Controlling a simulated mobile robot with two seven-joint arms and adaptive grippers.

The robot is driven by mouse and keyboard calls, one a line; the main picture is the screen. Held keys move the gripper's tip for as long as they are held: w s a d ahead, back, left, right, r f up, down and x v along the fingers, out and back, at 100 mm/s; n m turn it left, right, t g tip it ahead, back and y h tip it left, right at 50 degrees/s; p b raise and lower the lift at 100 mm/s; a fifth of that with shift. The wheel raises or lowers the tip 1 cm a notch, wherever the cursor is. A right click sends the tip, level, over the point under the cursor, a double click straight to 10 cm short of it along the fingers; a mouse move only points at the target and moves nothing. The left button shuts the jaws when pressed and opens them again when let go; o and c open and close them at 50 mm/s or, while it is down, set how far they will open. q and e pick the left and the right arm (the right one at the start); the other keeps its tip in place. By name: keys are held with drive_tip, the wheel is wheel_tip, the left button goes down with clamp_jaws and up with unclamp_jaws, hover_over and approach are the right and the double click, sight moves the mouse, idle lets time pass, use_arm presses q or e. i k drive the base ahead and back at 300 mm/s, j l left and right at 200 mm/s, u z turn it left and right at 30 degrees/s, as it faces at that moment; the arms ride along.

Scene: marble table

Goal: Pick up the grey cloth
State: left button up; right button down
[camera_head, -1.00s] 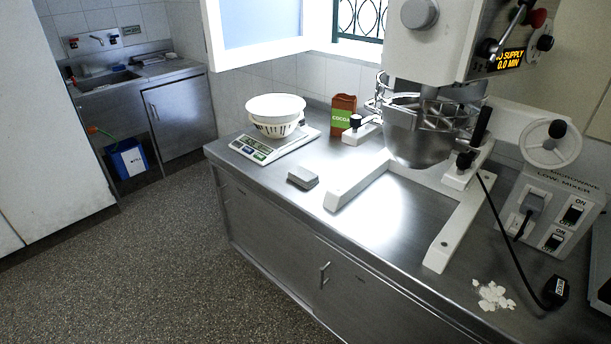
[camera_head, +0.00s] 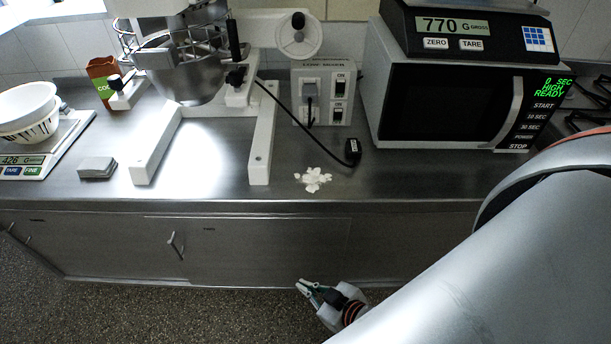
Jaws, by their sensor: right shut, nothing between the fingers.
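The grey cloth (camera_head: 97,168) looks like a small folded grey pad. It lies flat on the steel counter (camera_head: 225,180) near its front edge, to the left of the mixer's white base. Nothing touches it. My right gripper (camera_head: 302,285) is low in front of the counter's cabinet doors, below the countertop and well to the right of the cloth. It is shut and empty. My right arm fills the lower right corner. My left gripper is not in view.
The stand mixer (camera_head: 187,83) stands right of the cloth. A kitchen scale (camera_head: 62,150) with white bowls (camera_head: 28,105) is at its left. A cocoa box (camera_head: 103,85) stands behind. White crumbs (camera_head: 313,179), a black cable (camera_head: 300,125) and a microwave (camera_head: 450,105) are further right.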

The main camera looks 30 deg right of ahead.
sight(98, 166)
drive_tip(key=z, duration=0.3)
drive_tip(key=i+j+z, duration=0.15)
drive_tip(key=j+z, duration=0.2)
drive_tip(key=i+j+z, duration=0.1)
drive_tip(key=j+z, duration=0.4)
drive_tip(key=j, duration=0.9)
drive_tip(key=i+j, duration=0.05)
